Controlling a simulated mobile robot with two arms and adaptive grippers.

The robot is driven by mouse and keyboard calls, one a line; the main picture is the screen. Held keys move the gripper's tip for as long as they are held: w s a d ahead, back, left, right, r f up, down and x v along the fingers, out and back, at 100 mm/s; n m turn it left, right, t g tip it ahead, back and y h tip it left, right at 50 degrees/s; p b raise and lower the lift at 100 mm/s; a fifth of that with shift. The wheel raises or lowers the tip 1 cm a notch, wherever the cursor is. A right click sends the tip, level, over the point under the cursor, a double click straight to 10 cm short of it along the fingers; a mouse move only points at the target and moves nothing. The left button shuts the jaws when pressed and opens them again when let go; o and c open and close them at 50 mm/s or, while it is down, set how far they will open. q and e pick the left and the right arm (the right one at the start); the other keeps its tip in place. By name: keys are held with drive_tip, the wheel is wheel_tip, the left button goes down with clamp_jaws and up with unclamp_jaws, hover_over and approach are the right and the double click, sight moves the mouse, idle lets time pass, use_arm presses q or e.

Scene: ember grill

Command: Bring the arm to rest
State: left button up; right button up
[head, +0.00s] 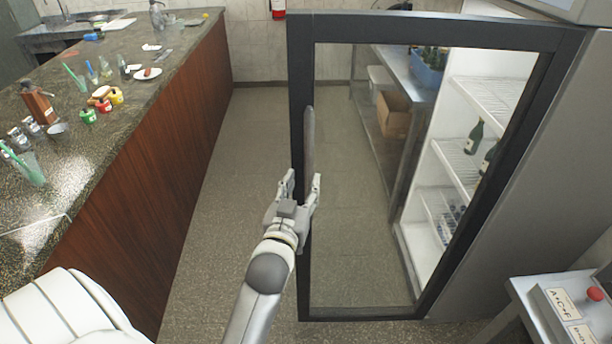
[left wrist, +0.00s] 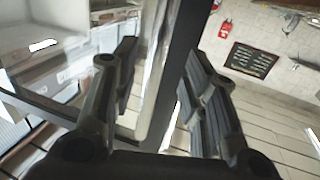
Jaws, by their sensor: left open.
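The glass door (head: 297,100) of the fridge stands open, with a dark frame and a long grey upright handle (head: 309,140) near its left edge. My left gripper (head: 300,180) is open at that edge, just below the handle's middle. In the left wrist view, its two fingers (left wrist: 158,75) are apart, with the door's dark edge (left wrist: 183,50) and a pale bar between them. I cannot tell whether either finger touches the door. My left arm reaches up from the bottom of the head view. My right gripper is not in view.
The fridge's white shelves (head: 490,95) hold a few bottles. A granite counter (head: 130,75) with cups, jars and a plate runs along the left. A control box with a red button (head: 595,294) is at lower right. The floor (head: 225,170) between counter and door is clear.

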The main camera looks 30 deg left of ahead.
use_arm(q)
drive_tip(key=shift+s+d, duration=0.2)
drive_tip(key=shift+s, duration=0.5)
drive_tip(key=d+f+m+g+h+b, duration=0.1)
drive_tip(key=d+f+g+h, duration=0.15)
drive_tip(key=f, duration=0.95)
drive_tip(key=d+f+m+g+h, duration=0.1)
drive_tip(key=d+f, duration=0.3)
drive_tip(key=f, duration=0.7)
drive_tip(key=s+d+f+m+g+h, duration=0.15)
drive_tip(key=s+f, duration=0.25)
drive_tip(key=f, duration=0.5)
drive_tip(key=s+d+f+g, duration=0.3)
drive_tip(key=s+f, duration=0.1)
drive_tip(key=f, duration=0.4)
drive_tip(key=s+f+m+g+b, duration=0.2)
drive_tip(key=s+f+g, duration=0.1)
drive_tip(key=s+f, duration=1.05)
drive_tip(key=s+a+f+g, duration=0.2)
drive_tip(key=s+f, duration=0.3)
drive_tip(key=s, duration=0.5)
drive_tip(key=s+a+f+g, duration=0.2)
drive_tip(key=s+f, duration=0.3)
drive_tip(key=s, duration=0.6)
drive_tip(key=shift+g, duration=0.6)
